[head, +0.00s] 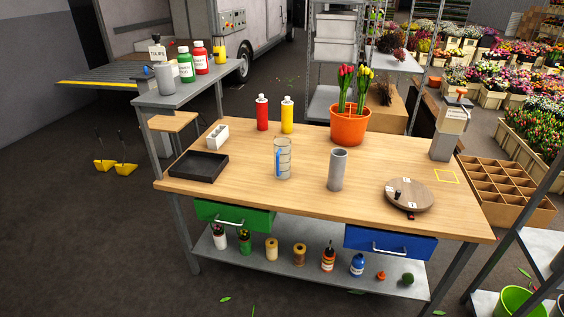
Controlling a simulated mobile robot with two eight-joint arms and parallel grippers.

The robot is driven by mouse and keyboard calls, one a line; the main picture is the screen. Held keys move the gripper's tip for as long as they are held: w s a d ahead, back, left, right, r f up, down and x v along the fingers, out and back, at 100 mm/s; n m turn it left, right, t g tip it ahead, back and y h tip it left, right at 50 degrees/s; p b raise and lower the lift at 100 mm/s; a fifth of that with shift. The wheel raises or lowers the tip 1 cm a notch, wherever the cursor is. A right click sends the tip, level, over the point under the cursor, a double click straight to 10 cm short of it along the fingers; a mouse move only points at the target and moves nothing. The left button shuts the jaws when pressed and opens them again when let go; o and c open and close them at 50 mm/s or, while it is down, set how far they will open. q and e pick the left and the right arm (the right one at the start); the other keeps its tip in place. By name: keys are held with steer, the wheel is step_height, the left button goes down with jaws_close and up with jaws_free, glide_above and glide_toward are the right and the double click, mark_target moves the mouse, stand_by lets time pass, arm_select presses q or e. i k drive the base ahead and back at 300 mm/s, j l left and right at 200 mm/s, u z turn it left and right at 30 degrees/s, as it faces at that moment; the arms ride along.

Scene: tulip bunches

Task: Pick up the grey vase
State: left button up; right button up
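A plain grey cylinder, which looks like the grey vase (338,171), stands upright on the wooden table (240,190), right of the middle near the front. A clear glass cylinder (283,160) with something blue in it stands to its left, apart from it. Another, smaller grey cylinder (164,78) stands on the grey side stand at the upper left. Neither of my grippers shows in the head view, and nothing touches the grey vase.
A round wooden turntable (408,196) lies right of the vase, and an orange pot (350,125) with tulips stands behind it. A red bottle (262,112), a yellow bottle (287,114) and a black tray (199,166) are farther left. The table in front of the vase is clear.

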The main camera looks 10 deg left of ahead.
mark_target(337, 170)
steer(key=i+l, duration=0.9)
steer(key=i+l+u, duration=0.15)
steer(key=i+l, duration=0.7)
steer(key=l, duration=0.1)
